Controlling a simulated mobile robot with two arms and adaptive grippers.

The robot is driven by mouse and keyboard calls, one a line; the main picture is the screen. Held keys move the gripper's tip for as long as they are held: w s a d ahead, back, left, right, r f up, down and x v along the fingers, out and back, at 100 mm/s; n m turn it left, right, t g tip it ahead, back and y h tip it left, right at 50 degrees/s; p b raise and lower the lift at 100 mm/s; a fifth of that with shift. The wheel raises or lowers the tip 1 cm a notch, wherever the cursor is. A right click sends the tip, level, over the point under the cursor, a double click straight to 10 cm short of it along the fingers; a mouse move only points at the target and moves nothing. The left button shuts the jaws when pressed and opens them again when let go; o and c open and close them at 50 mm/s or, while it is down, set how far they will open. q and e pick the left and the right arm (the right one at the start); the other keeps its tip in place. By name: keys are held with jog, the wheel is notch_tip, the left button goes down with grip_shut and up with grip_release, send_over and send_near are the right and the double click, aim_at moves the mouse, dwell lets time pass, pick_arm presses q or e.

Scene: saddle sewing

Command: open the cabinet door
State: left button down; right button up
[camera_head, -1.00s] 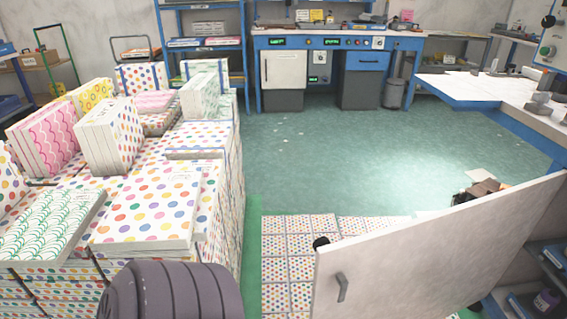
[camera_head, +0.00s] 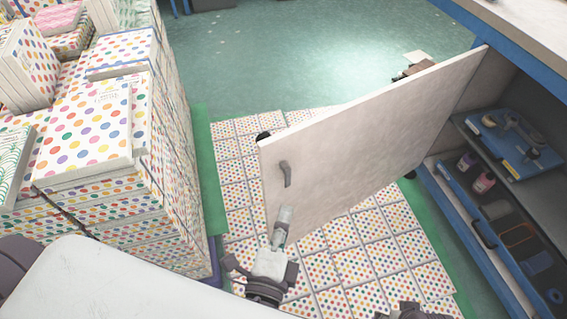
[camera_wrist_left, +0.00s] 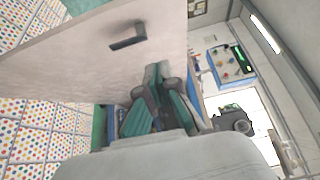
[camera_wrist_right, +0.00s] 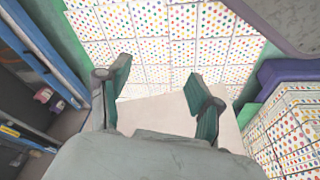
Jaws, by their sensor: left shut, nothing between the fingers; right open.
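The white cabinet door (camera_head: 360,150) stands wide open, swung out from the blue cabinet frame (camera_head: 440,190). Its dark handle (camera_head: 286,173) is near the free edge, and also shows in the left wrist view (camera_wrist_left: 128,43). My left gripper (camera_head: 283,222) is shut and empty at the door's lower free corner, below the handle; I cannot tell whether it touches the door. In the left wrist view its closed fingers (camera_wrist_left: 157,88) are in front of the door's edge. My right gripper (camera_wrist_right: 158,92) is open and empty above the dotted floor; only a dark piece shows at the head view's bottom edge.
Inside the cabinet are a blue tool tray (camera_head: 515,143), small bottles (camera_head: 484,182) and a lower drawer (camera_head: 480,232). Stacks of dotted boxes (camera_head: 90,130) stand on the left.

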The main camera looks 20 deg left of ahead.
aim_at(263, 137)
pick_arm(q)
jog(key=shift+w+a+p, duration=0.3)
jog(key=shift+w+a, duration=0.35)
jog(key=shift+w, duration=1.3)
jog(key=shift+w+a+p, duration=0.35)
jog(key=shift+w+a, duration=0.25)
jog(key=shift+w, duration=1.3)
jog(key=shift+w+a+p, duration=0.3)
jog(key=shift+w+a, duration=0.35)
jog(key=shift+w, duration=1.3)
pick_arm(e)
notch_tip(263, 137, down, 7)
jog(key=s, duration=0.1)
jog(key=shift+r, duration=0.15)
pick_arm(q)
jog(key=w+a, duration=0.7)
jog(key=shift+a+f+p, duration=0.15)
jog(key=shift+a+p, duration=0.05)
jog(key=shift+p, duration=0.1)
jog(key=w+a, duration=0.7)
jog(key=shift+w, duration=0.35)
pick_arm(e)
jog(key=shift+f, duration=0.35)
jog(key=shift+s+f, duration=0.1)
jog(key=shift+s, duration=0.05)
